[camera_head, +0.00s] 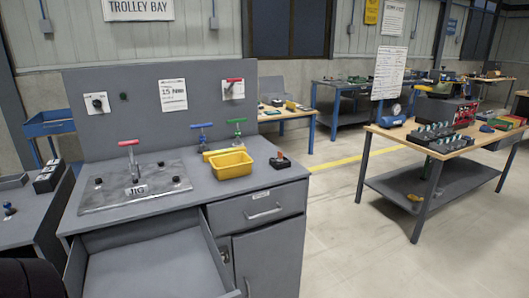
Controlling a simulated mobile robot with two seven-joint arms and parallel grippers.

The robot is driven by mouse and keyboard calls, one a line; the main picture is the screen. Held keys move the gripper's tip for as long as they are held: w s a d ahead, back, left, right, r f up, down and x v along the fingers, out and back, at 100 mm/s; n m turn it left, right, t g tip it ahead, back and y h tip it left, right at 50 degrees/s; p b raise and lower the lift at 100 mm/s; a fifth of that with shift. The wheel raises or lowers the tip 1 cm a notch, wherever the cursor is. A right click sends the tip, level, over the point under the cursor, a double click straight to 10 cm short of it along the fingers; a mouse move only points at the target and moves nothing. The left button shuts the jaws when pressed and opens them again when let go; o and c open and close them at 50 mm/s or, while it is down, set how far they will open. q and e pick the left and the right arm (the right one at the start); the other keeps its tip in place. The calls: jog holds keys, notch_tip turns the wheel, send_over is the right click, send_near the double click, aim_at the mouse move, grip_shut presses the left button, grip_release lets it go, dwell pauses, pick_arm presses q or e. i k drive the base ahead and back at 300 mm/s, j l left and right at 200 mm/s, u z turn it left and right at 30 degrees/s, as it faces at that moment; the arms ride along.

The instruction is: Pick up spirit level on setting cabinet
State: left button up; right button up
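The grey setting cabinet (200,198) stands at left centre with an upright back panel (130,112). A thin yellow bar, which looks like the spirit level (208,154), lies on its top just behind a yellow bin (232,167). The bin hides part of the bar, and I cannot tell if they touch. Neither of my grippers is in view. A dark shape at the bottom left corner may be part of my own arm.
A steel jig plate (135,187) with a red-handled clamp (130,155) covers the cabinet top's left. Blue and green clamps (237,130) stand behind the bar. An open drawer (160,275) juts out in front. A wooden bench (400,132) stands right, with clear floor between.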

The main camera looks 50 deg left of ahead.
aim_at(206, 154)
jog(key=i+l+u, duration=0.15)
jog(key=i, duration=0.45)
jog(key=i+l+u, duration=0.15)
jog(key=i, duration=0.45)
jog(key=i+u, duration=0.5)
jog(key=i+l+u, duration=0.15)
jog(key=i+u, duration=0.2)
jog(key=u, duration=0.15)
jog(key=i+l+u, duration=0.1)
jog(key=u, duration=0.25)
jog(key=i+l+u, duration=0.15)
jog(key=u, duration=0.25)
jog(key=i+l+u, duration=0.2)
jog(key=u, duration=0.15)
